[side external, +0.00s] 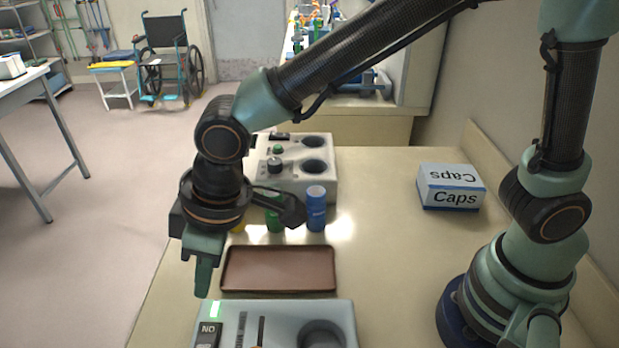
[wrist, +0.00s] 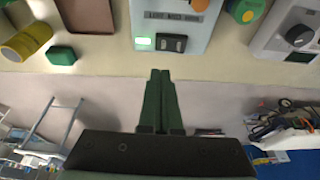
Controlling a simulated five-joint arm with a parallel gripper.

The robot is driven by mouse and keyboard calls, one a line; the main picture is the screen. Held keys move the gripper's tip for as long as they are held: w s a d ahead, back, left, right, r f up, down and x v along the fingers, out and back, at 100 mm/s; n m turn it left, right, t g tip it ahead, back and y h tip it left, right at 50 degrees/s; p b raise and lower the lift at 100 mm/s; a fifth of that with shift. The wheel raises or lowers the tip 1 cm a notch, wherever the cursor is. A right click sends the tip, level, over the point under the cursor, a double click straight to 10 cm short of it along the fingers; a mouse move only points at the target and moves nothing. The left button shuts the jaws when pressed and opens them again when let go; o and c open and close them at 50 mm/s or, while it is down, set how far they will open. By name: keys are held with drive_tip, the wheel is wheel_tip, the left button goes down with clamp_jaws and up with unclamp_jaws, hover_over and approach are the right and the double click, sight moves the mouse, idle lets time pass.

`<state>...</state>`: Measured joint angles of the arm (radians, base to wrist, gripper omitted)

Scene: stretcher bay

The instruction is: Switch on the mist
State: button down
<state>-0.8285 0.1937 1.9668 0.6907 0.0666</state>
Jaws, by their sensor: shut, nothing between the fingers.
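A pale grey device (side external: 285,312) stands at the front of the counter. It has a dark rocker switch (side external: 208,334) marked ON, a bright green lamp (side external: 215,309), slider slots and a round dark opening (side external: 322,335). In the wrist view the rocker (wrist: 172,43) and the glowing lamp (wrist: 143,42) lie side by side at the device's edge; the label above them is too small to read surely. My gripper (side external: 203,292) is shut and empty, pointing down near the lamp end. In the wrist view its fingertips (wrist: 160,72) are just short of that edge, apart from the rocker.
A brown tray (side external: 278,269) lies behind the device. Behind it stand a blue bottle (side external: 316,210), a green bottle (side external: 274,220) and another control box (side external: 318,183) with knobs. A Caps box (side external: 450,188) sits at the right. The counter between is clear.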

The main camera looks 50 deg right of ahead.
drive_tip(key=r, duration=0.1)
drive_tip(key=d+r, duration=0.1)
drive_tip(key=r, duration=0.1)
drive_tip(key=d+r, duration=0.1)
drive_tip(key=r, duration=0.1)
drive_tip(key=shift+s+d+r, duration=0.1)
drive_tip(key=s+d+r+m+t+h, duration=0.1)
drive_tip(key=d+m, duration=0.7)
drive_tip(key=d, duration=2.2)
wheel_tip(320, 180, up, 3)
drive_tip(key=shift+d+f+m+t+h, duration=0.15)
drive_tip(key=shift+m+t+h, duration=0.25)
drive_tip(key=shift+t+h, duration=0.5)
